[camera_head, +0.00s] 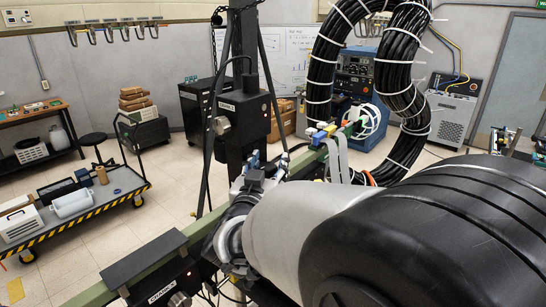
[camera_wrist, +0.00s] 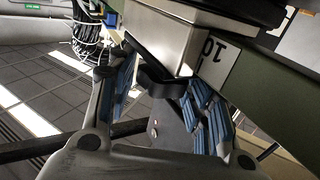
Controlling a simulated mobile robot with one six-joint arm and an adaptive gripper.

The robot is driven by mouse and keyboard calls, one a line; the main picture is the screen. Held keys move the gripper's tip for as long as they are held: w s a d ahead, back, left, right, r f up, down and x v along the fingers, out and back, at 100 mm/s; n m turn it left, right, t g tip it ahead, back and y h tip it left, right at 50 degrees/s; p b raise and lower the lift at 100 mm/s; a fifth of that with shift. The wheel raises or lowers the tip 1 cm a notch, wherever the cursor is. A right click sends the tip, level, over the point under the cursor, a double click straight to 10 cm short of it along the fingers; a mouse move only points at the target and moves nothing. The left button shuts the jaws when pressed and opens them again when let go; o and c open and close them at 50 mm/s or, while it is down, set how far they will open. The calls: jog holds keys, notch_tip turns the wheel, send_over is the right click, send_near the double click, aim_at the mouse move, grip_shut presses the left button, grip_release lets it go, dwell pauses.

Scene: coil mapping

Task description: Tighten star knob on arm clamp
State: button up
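A black lobed star knob (camera_wrist: 160,82) shows in the wrist view, under a pale metal block (camera_wrist: 168,36) on the green beam (camera_wrist: 262,88). My gripper (camera_wrist: 158,72) has its blue-padded fingers apart, one on each side of the knob. I see no clear grip on it; whether the right finger touches it I cannot tell. In the head view my gripper (camera_head: 268,162) is at the green beam (camera_head: 308,161), beyond my large white and black arm links. I cannot make out the star knob there.
A black post (camera_head: 244,60) with a box (camera_head: 244,122) stands behind the beam. Thick black cable loops (camera_head: 397,75) hang at the right. A cart (camera_head: 112,188) with striped edges stands at the left. Open floor lies between cart and beam.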

jog(key=shift+o, duration=0.4)
jog(key=shift+s+a, duration=0.1)
jog(key=shift+s+a+f, duration=0.1)
jog(key=shift+s, duration=0.25)
jog(key=s+a, duration=0.1)
jog(key=s, duration=0.6)
